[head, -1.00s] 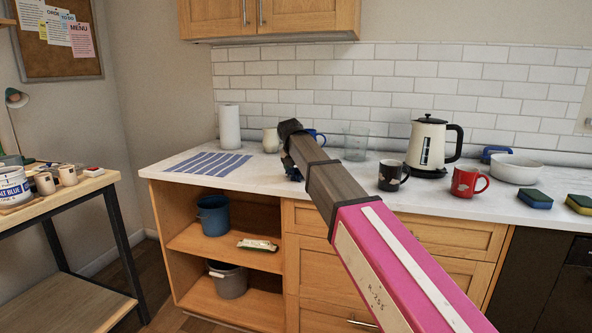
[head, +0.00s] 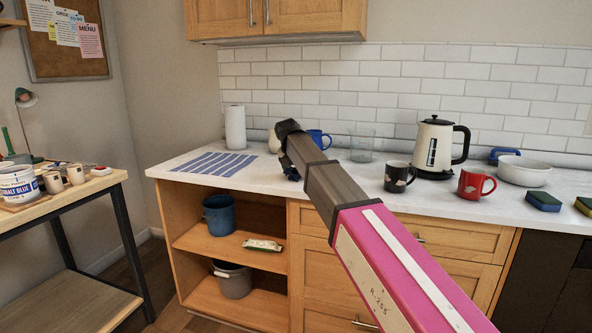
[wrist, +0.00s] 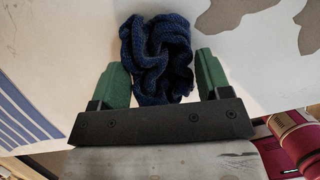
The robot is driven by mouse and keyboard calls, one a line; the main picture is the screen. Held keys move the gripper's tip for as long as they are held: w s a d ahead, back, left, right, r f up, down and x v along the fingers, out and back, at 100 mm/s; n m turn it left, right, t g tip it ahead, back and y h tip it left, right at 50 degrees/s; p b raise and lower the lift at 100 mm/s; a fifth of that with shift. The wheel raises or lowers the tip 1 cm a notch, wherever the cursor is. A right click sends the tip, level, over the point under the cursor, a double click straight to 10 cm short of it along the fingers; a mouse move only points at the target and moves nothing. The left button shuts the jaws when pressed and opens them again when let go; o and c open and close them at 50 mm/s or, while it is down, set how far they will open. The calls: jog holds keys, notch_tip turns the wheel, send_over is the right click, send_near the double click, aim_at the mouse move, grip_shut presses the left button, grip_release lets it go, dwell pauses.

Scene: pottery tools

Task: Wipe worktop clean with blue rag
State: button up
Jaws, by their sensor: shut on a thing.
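The blue rag (wrist: 158,50) is a crumpled dark-blue knitted cloth between the green fingers of my gripper (wrist: 162,80) in the wrist view. The gripper is shut on it, over the white worktop (wrist: 70,50). I cannot tell whether the rag touches the surface. A brownish-grey patch (wrist: 225,18) lies on the worktop beyond the rag; it may be a stain or a shadow. In the head view my arm mostly hides the gripper, and only a dark-blue bit of the rag (head: 291,173) shows. The worktop (head: 190,160) also shows there.
A blue-striped cloth (head: 213,163) lies left of the gripper, with a paper roll (head: 235,128) behind.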

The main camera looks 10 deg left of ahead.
jog(key=shift+w+d, duration=0.4)
jog(key=shift+d, duration=0.6)
jog(key=shift+w+d, duration=0.45)
jog(key=shift+d, duration=0.5)
jog(key=shift+w+d, duration=0.4)
jog(key=shift+d, duration=0.6)
jog(key=shift+d+f, duration=0.1)
jog(key=shift+s+d, duration=0.15)
jog(key=shift+d, duration=1.3)
jog(key=shift+s+d, duration=0.1)
jog(key=shift+d, duration=1.3)
jog(key=shift+a, duration=0.15)
jog(key=shift+w+a, duration=0.2)
jog(key=shift+a, duration=1.25)
jog(key=shift+w+a, duration=0.15)
jog(key=shift+a, duration=1.3)
